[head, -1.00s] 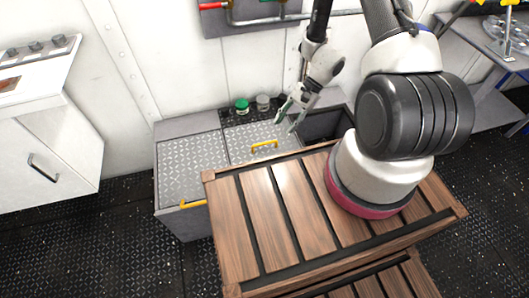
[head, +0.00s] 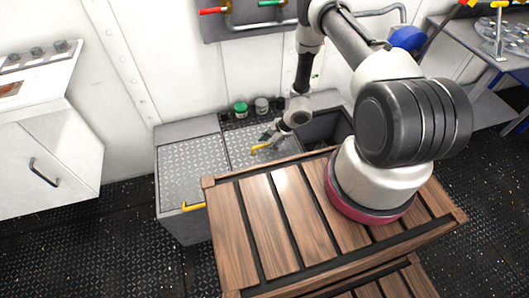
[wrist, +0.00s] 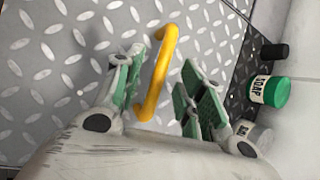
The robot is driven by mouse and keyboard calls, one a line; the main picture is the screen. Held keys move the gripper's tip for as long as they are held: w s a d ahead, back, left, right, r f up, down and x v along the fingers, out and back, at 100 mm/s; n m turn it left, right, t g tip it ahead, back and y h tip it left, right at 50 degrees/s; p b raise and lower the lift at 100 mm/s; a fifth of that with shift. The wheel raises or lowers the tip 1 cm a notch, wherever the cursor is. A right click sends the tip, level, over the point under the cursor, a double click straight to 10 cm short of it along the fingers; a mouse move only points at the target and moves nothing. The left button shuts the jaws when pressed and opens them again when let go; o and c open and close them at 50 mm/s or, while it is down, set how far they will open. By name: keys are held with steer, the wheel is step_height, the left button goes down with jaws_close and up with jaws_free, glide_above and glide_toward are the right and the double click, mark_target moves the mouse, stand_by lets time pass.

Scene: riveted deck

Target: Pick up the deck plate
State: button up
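The deck plate (head: 236,152) is a grey diamond-tread panel lying flat on top of a low grey unit, with a yellow bar handle (wrist: 157,75) on it. My gripper (head: 270,139) is down at this handle. In the wrist view, the green-padded fingers of my gripper (wrist: 160,80) are apart, one on each side of the yellow handle, with gaps visible between pads and handle. The deck plate also fills much of the wrist view (wrist: 60,75).
A second tread panel (head: 188,170) lies to the left, with a yellow handle (head: 193,206) at its front. A green-lidded soap jar (head: 240,109) and a grey-lidded jar (head: 262,105) stand behind. A dark opening (head: 322,126) is right. A slatted wooden crate (head: 275,215) is in front.

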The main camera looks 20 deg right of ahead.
steer(key=shift+x, duration=1.1)
steer(key=shift+f, duration=0.15)
steer(key=shift+c, duration=0.3)
jaws_close()
